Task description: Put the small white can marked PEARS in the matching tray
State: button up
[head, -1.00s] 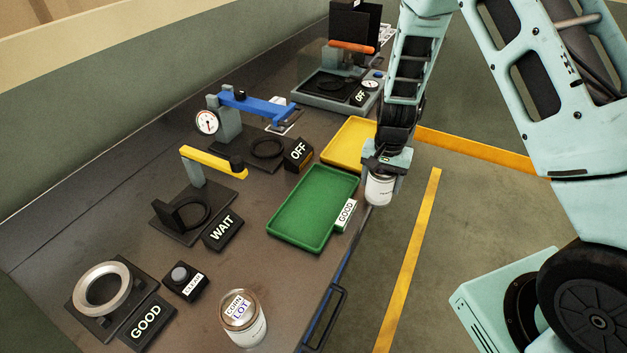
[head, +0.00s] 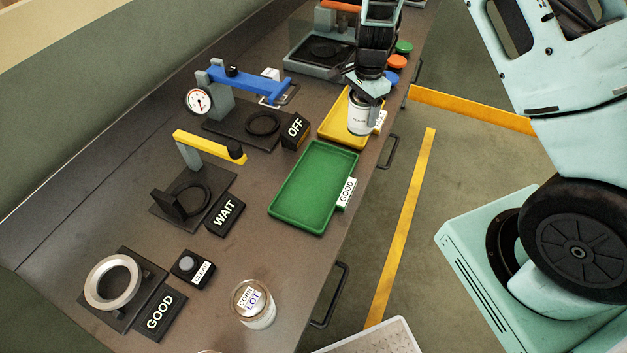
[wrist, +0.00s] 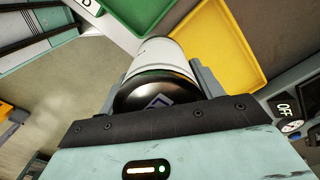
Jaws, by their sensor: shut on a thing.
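My gripper (head: 366,90) is shut on a small white can (head: 359,118), held upright. Its label is too small to read surely. In the head view the can overlaps the near right part of the yellow tray (head: 331,134); I cannot tell how high it is. The wrist view shows the can (wrist: 168,58) between my fingers, with the yellow tray (wrist: 220,45) beyond it to the right. A green tray (head: 308,212) marked GOOD lies nearer on the bench. The yellow tray's card (head: 381,121) is partly hidden by the can and gripper.
A can marked CORN LOT (head: 254,303) stands at the bench front. Stations with signs WAIT (head: 225,213), OFF (head: 295,130) and GOOD (head: 160,312) line the bench. Coloured discs (head: 397,62) sit by the far right edge. Handles (head: 330,297) stick out from the bench side.

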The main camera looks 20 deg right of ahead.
aim_at(306, 202)
jog(key=l, duration=0.15)
jog(key=k+u, duration=0.25)
jog(key=u, duration=0.15)
jog(key=k+u, duration=0.2)
jog(key=u, duration=0.2)
